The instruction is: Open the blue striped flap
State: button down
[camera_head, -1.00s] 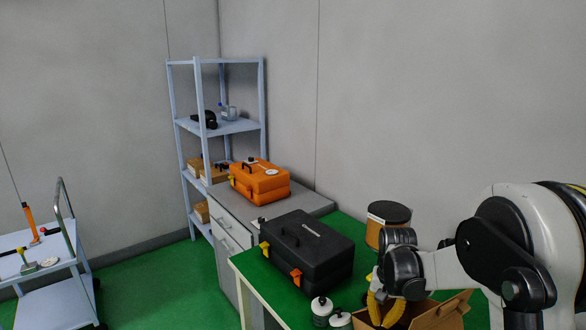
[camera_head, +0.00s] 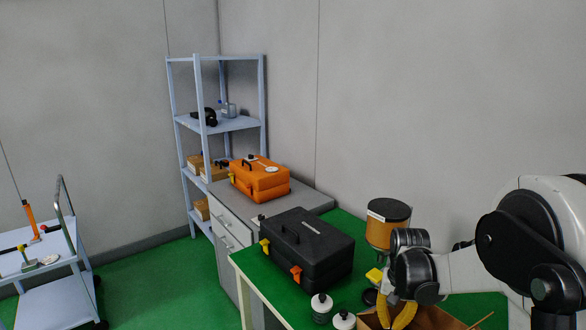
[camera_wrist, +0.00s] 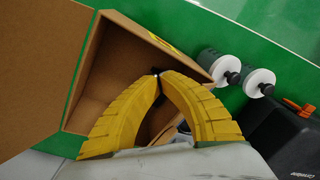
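The open cardboard box (camera_head: 432,318) is at the bottom edge of the head view, partly cut off and partly behind my gripper. In the wrist view I see the box's inner wall (camera_wrist: 98,62) and a large plain brown cardboard panel (camera_wrist: 35,60) at the left. No blue stripes show on any visible cardboard, so I cannot tell which flap is the striped one. My gripper (camera_wrist: 160,76) has its two curved yellow fingers together at the tips, over the box opening, with nothing clearly held. The gripper also shows in the head view (camera_head: 400,314).
Two white-capped bottles (camera_head: 322,308) stand left of the box, near a black case (camera_head: 310,250). An orange-brown tub with a dark lid (camera_head: 388,225) stands behind my arm on the green tabletop (camera_head: 262,283). A wall rises behind.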

notch_tip(320, 180, up, 12)
jog(key=p, duration=0.7)
jog(key=shift+f, duration=0.25)
jog(key=s+a+r+n+t+b, duration=0.1)
jog(key=s+a+r+t+b, duration=0.15)
jog(key=s, duration=0.25)
jog(key=s+a+r+n+t+b, duration=0.1)
jog(key=s+r+b, duration=0.2)
jog(key=s, duration=0.2)
jog(key=s+a+f+n+t+b, duration=0.1)
jog(key=s+t+b, duration=0.1)
jog(key=s, duration=0.3)
jog(key=s+a+f+n+t+b, duration=0.1)
jog(key=s+a+b, duration=0.1)
jog(key=s, duration=0.3)
jog(key=shift+f+t, duration=0.35)
jog(key=shift+f, duration=0.05)
